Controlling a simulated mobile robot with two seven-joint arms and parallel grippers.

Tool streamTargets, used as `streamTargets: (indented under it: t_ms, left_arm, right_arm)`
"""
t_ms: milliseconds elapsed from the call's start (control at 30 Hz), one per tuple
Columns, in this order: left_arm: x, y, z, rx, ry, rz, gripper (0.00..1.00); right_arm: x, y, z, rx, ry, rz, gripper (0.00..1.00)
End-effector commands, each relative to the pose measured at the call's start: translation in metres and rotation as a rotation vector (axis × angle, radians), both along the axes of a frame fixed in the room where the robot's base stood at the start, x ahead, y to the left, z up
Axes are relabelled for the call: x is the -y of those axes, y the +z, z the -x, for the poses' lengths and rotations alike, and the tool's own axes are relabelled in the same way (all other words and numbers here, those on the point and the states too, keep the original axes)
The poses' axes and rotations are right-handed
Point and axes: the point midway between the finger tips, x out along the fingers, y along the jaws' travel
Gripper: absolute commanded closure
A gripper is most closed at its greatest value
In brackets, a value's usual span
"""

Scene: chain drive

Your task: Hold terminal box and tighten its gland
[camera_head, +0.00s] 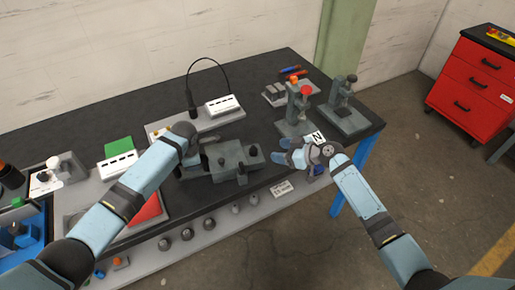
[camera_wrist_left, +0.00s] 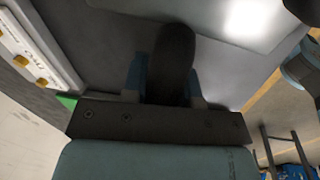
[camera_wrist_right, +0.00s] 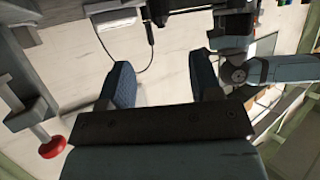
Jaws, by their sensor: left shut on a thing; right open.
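A dark grey box-like assembly (camera_head: 228,156) with short upright posts stands near the table's front edge in the head view; I take it for the terminal box. My left gripper (camera_head: 196,150) is at its left end. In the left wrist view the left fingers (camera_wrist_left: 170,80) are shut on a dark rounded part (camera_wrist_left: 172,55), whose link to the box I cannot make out. My right gripper (camera_head: 288,152) is to the right of the box, apart from it. In the right wrist view its fingers (camera_wrist_right: 162,85) are spread with nothing between them. I cannot single out the gland.
Two grey stands, one with a red knob (camera_head: 306,90) and one dark (camera_head: 345,103), are behind my right gripper. A device with a cable (camera_head: 222,105) is behind the box. Knobs (camera_head: 187,234) line the front ledge. A red cabinet (camera_head: 475,75) stands off to the right.

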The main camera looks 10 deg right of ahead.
Motion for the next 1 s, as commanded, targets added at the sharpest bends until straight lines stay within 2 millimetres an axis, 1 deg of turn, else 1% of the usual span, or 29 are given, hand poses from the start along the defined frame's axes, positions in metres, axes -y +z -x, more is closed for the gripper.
streamTargets:
  t_ms: [33,200,400,600,900,967,1000]
  left_arm:
    - [0.001,0.001,0.000,0.001,-0.001,0.001,1.00]
    - [0.001,0.001,0.000,0.001,-0.001,0.001,1.00]
    - [0.001,0.001,0.000,0.001,-0.001,0.001,1.00]
    - [0.001,0.001,0.000,0.001,-0.001,0.001,1.00]
    - [0.001,0.001,0.000,0.001,-0.001,0.001,1.00]
    - [0.001,0.001,0.000,0.001,-0.001,0.001,1.00]
    - [0.001,0.001,0.000,0.001,-0.001,0.001,1.00]
  right_arm:
    - [-0.009,-0.003,-0.006,0.001,0.001,-0.002,0.42]
    - [-0.034,-0.016,-0.027,-0.001,0.000,-0.002,0.42]
    - [-0.058,-0.030,-0.045,-0.001,0.000,-0.001,0.42]
    - [-0.069,-0.036,-0.054,-0.001,0.000,0.001,0.42]
    - [-0.070,-0.037,-0.055,0.000,-0.001,0.002,0.42]
    - [-0.070,-0.037,-0.055,0.000,-0.001,0.002,0.55]
    - [-0.070,-0.037,-0.055,0.000,-0.001,0.002,0.64]
